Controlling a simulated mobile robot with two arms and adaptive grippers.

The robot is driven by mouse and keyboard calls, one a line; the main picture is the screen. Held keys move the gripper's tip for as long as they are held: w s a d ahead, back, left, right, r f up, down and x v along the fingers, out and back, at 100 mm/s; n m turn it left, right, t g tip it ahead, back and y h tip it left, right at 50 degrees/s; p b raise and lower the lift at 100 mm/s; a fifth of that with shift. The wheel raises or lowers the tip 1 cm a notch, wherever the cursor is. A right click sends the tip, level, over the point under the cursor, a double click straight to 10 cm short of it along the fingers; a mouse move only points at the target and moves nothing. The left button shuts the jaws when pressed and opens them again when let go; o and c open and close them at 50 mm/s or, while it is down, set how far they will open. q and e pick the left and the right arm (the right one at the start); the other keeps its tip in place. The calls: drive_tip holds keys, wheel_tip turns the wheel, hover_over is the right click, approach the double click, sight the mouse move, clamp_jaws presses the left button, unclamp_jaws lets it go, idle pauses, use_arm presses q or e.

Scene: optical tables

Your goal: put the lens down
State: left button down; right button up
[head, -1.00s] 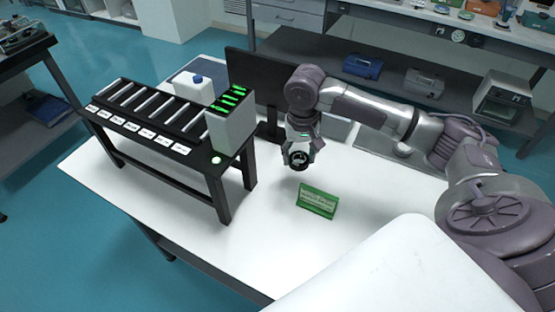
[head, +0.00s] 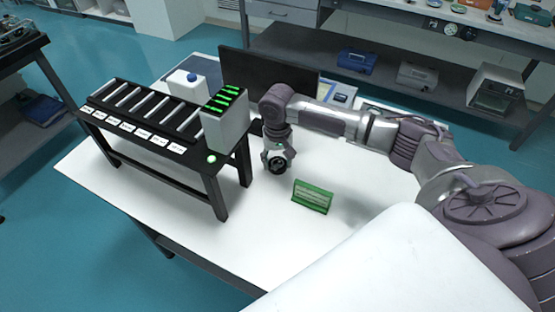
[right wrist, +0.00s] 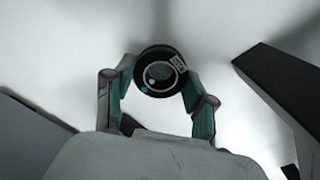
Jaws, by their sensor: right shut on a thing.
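The lens is a short black round mount with a label on its rim. In the head view the lens (head: 277,164) is low over the white table (head: 240,240), just right of the black rack's legs. My right gripper (head: 277,158) is shut on it from above. In the right wrist view the lens (right wrist: 160,72) sits between the two fingers of the right gripper (right wrist: 158,88). I cannot tell whether the lens touches the table. My left gripper is not in view.
A black rack (head: 145,140) with several rods and a grey box (head: 224,130) with green lights stands at left. A green sign (head: 312,197) stands right of the lens. A dark panel (head: 265,75) is behind. The front of the table is clear.

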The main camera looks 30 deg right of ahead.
drive_tip(key=o, duration=1.3)
drive_tip(key=shift+f, duration=0.1)
